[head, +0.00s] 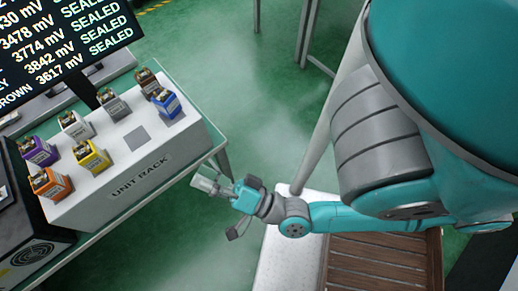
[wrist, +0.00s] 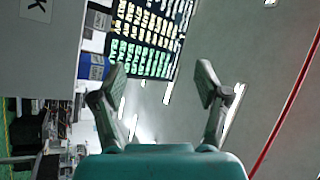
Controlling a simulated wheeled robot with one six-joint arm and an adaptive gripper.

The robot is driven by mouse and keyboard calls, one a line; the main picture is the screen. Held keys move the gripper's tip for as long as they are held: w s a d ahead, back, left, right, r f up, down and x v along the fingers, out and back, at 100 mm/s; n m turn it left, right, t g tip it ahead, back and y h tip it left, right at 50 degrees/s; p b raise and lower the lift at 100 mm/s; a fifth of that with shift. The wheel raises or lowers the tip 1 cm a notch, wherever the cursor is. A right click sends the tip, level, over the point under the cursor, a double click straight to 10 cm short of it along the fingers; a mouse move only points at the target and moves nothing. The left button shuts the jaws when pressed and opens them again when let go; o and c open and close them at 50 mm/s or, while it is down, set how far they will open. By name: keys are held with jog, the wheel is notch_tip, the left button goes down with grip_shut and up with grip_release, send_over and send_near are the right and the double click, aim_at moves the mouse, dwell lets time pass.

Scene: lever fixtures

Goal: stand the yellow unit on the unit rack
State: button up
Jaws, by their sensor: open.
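The yellow unit (head: 92,158) stands upright on top of the white unit rack (head: 128,188), in the front row, between the orange unit and a bare grey square (head: 136,139). My gripper (head: 206,186) is beside the rack's right end, apart from it and well to the right of the yellow unit. In the wrist view my gripper (wrist: 162,80) has its two fingers spread with nothing between them. Part of the rack (wrist: 48,70) shows at the left there. I cannot make out the yellow unit in the wrist view.
Other units stand on the rack: orange (head: 50,183), purple (head: 38,152), white (head: 74,125), grey (head: 114,104), brown (head: 146,81) and blue (head: 166,103). A display screen (head: 65,45) rises behind. A slatted brown tray (head: 380,265) lies below my arm. Green floor (head: 225,75) is open between.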

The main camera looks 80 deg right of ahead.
jog(key=s+f+n+g+y, duration=0.1)
jog(key=s+f+n+g, duration=0.2)
jog(key=s+n, duration=0.3)
jog(key=s+a+f+n+g+y, duration=0.1)
jog(key=s+f+n+g, duration=0.3)
jog(key=s+n, duration=0.3)
jog(key=shift+f, duration=0.45)
